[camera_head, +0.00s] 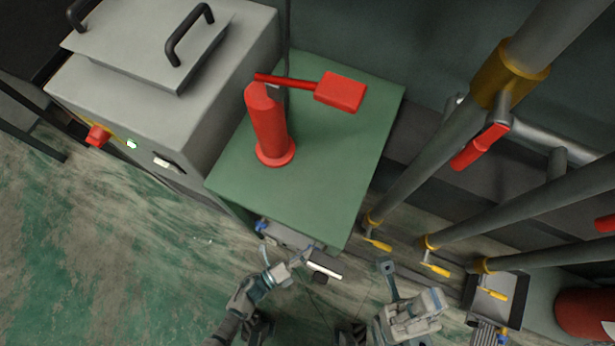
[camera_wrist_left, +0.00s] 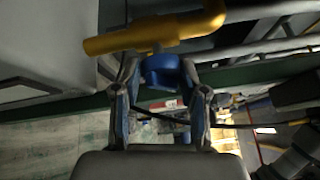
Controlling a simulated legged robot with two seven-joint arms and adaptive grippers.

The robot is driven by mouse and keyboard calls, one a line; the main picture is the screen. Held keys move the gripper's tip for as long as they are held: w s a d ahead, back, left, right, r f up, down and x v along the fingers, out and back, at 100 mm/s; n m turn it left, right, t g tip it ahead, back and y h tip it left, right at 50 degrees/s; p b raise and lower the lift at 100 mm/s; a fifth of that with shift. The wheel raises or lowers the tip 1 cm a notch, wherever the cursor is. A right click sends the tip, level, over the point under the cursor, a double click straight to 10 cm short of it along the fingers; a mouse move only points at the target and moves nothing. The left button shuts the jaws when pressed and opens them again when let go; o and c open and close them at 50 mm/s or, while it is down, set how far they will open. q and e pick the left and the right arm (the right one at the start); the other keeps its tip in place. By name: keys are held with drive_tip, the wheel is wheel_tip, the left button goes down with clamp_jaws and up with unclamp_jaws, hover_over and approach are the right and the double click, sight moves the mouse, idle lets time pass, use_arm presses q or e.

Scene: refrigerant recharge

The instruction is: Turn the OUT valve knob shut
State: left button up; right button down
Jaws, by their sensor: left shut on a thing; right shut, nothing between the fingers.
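A blue knob (camera_wrist_left: 162,70) sits between the fingers of my left gripper (camera_wrist_left: 162,66) in the left wrist view, just below a thick yellow pipe-like part (camera_wrist_left: 155,34). The fingers are closed on its two sides. I can read no OUT label. In the head view my left gripper (camera_head: 284,262) is at the grey unit (camera_head: 286,236) below the front edge of the green table. A blue knob (camera_head: 262,226) shows at that unit's left end; I cannot tell if it is the held one. My right gripper (camera_head: 387,268) is shut and empty, to the right, apart from the unit.
The green table (camera_head: 340,150) carries a red cylinder (camera_head: 268,125) with a red paddle-like handle. A grey cabinet (camera_head: 170,110) stands left. Large pipes with yellow handles (camera_head: 436,270) stand right of my right gripper. The floor at lower left is clear.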

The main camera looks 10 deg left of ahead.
use_arm(q)
drive_tip(key=o, duration=0.9)
drive_tip(key=shift+f, duration=0.25)
drive_tip(key=shift+c, duration=0.2)
drive_tip(key=shift+r, duration=0.1)
drive_tip(key=v, duration=1.2)
drive_tip(key=shift+o, duration=0.2)
